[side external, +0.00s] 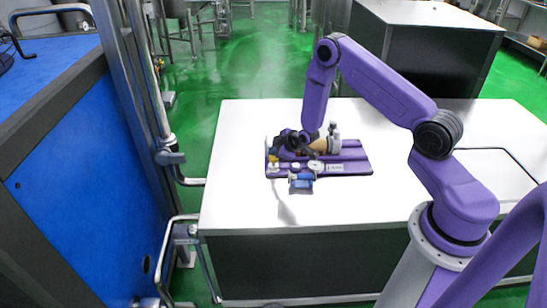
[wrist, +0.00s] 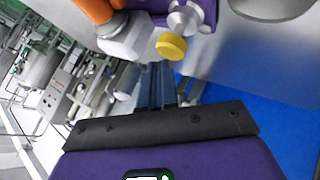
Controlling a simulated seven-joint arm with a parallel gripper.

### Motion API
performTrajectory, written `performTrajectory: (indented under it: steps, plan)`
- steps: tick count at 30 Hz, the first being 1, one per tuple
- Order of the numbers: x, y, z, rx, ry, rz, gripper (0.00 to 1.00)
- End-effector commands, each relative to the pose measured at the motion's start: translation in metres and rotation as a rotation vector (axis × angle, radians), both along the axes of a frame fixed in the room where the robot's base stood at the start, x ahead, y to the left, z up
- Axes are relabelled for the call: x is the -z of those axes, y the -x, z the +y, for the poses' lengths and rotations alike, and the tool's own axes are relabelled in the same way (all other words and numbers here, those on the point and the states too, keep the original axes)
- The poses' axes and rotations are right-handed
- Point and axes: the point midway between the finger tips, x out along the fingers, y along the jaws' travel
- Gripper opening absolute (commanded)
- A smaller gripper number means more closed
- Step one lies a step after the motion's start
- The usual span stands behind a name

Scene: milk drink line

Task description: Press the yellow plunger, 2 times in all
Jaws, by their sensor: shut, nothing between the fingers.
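The yellow plunger (wrist: 171,46) shows in the wrist view as a round yellow cap on a silver stem, just beyond my fingertips. In the side external view the yellow plunger (side external: 273,158) is a small spot at the left end of a purple board (side external: 350,169) on the white table. My gripper (wrist: 160,66) is shut and empty, its dark fingers pointing toward the cap. I cannot tell whether the fingertips touch it. In the side view my gripper (side external: 281,146) is low over the board's left end and partly hides what stands there.
An orange part (wrist: 95,9) and a white fitting (wrist: 126,38) lie close left of the fingertips. On the board are a tan part (side external: 318,146), a grey upright fitting (side external: 334,136) and a white dial (side external: 315,165). A blue part (side external: 301,184) sits at its front edge. The table's front left is clear.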

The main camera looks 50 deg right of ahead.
Motion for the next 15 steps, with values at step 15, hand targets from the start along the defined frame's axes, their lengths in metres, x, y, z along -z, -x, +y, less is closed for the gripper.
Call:
performTrajectory:
  steps: [15]
  plan:
    - [0.0049,0.0000,-0.0001,0.000,0.000,0.000,0.00]
